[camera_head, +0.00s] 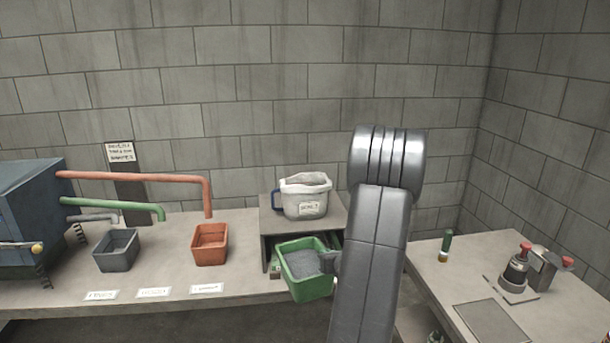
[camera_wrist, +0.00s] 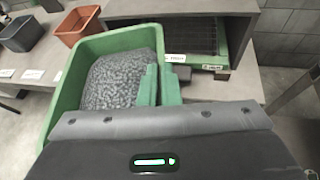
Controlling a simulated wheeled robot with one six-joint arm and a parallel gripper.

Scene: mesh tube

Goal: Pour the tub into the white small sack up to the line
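A green tub (camera_head: 305,277) full of grey pellets is held in the air, tilted a little, in front of the grey stand. It also fills the left of the wrist view (camera_wrist: 62,110). My gripper (camera_head: 330,262) is at the tub's right side; in the wrist view its green fingers (camera_wrist: 158,85) close on the tub's near wall. The white small sack (camera_head: 305,196) stands open and upright on top of the stand, with a label on its front and a blue handle on its left. The line on the sack cannot be made out.
The grey stand (camera_head: 330,214) has an open shelf below its top. An orange tub (camera_head: 210,244) and a dark grey tub (camera_head: 116,250) stand left under pipes. A right-hand table (camera_head: 560,312) holds a green bottle (camera_head: 446,246) and a red-topped device (camera_head: 517,268).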

